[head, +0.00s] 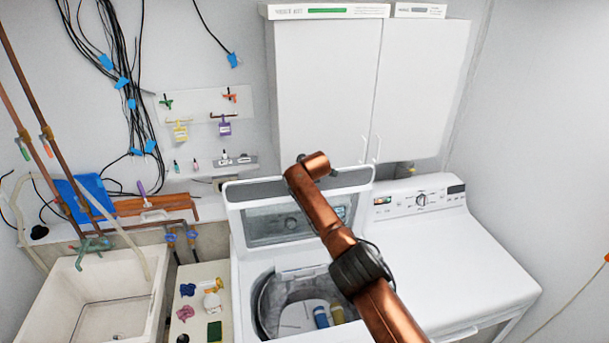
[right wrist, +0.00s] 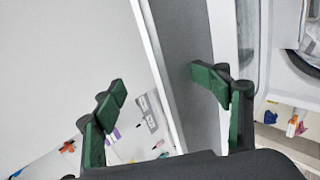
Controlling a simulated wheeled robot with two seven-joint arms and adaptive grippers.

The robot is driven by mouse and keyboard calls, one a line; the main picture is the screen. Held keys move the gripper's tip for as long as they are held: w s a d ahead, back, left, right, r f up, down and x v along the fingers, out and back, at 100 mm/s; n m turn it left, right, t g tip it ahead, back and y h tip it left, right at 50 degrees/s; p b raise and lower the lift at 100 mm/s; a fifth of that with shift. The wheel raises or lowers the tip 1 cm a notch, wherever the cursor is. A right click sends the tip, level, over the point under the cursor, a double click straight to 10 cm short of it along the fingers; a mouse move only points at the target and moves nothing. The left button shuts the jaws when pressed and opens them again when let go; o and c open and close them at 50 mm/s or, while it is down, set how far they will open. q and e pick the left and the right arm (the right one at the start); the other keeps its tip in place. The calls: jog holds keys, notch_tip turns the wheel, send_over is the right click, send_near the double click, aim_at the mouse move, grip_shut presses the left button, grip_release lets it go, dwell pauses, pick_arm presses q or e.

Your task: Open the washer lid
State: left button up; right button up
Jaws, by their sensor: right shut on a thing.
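The washer (head: 243,295) is the white top-loader at the lower middle of the head view. Its lid (head: 265,228) stands raised and tilted back near the control panel, with the tub open below. Blue and yellowish items show inside the tub. My right arm crosses in front of the lid and hides part of it; its gripper is hidden in the head view. In the right wrist view my right gripper (right wrist: 160,84) has its green fingers either side of the lid's edge (right wrist: 183,60) and is shut on it. My left gripper is not in view.
A dryer (head: 450,255) stands close on the right. White cabinets (head: 325,90) hang above. A sink (head: 105,300) and a small stand (head: 205,325) with several small items are on the left. Pipes and cables run along the left wall.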

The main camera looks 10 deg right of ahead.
jog(key=shift+s+a+r, duration=0.1)
jog(key=shift+a+r, duration=0.15)
jog(key=shift+r, duration=0.25)
jog(key=shift+c, duration=0.7)
jog(key=shift+s+d+r, duration=0.1)
jog(key=shift+s+r, duration=0.2)
jog(key=shift+s, duration=0.15)
jog(key=c, duration=0.3)
jog(key=v, duration=0.9)
jog(key=shift+s+d+f, duration=0.2)
jog(key=shift+s+f, duration=0.1)
jog(key=shift+s, duration=0.15)
jog(key=shift+c, duration=0.2)
